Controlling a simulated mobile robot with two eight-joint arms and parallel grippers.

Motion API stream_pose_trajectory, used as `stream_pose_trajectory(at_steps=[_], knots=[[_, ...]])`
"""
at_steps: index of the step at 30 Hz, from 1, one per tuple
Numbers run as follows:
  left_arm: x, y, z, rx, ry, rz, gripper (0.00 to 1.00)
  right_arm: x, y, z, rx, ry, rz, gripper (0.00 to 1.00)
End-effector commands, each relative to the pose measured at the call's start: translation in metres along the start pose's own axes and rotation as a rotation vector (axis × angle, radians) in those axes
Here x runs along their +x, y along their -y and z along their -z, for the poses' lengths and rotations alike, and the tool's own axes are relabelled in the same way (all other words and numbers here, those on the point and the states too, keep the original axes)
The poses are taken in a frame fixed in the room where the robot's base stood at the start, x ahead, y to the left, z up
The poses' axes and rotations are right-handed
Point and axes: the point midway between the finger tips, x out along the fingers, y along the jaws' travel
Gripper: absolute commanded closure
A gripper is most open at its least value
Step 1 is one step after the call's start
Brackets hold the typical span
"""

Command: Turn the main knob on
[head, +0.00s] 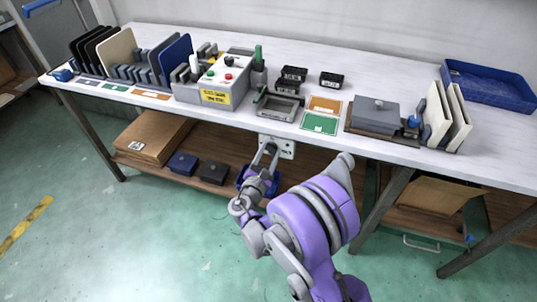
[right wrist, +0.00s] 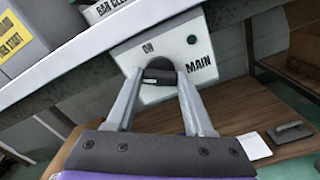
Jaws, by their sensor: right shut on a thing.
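The main switch panel (head: 287,147) is a light plate under the front edge of the bench. It also shows in the right wrist view (right wrist: 195,65), with the words ON above the knob and MAIN to its right, and a small green dot. The dark knob (right wrist: 158,76) sits between the fingertips of my right gripper (right wrist: 157,84), which is shut on it. The knob's bar looks about level, with a small pale mark on it; its exact angle is partly hidden. My left gripper is not in view.
A grey control box (head: 214,80) with buttons stands on the bench (head: 330,60) above and left of the panel. Trays and upright panels stand along the top. A lower shelf (head: 225,188) holds a cardboard box (head: 152,137) and small bins.

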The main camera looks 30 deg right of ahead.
Motion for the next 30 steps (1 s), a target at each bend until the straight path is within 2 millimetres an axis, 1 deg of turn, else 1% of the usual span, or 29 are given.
stream_pose_trajectory(at_steps=[21,30], knots=[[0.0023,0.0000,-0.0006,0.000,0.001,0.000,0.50,-0.0005,0.0002,0.0004,0.678,-0.001,0.001,1.00],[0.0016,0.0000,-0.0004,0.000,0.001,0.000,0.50,-0.0006,0.0002,0.0004,0.907,-0.001,0.001,1.00]])
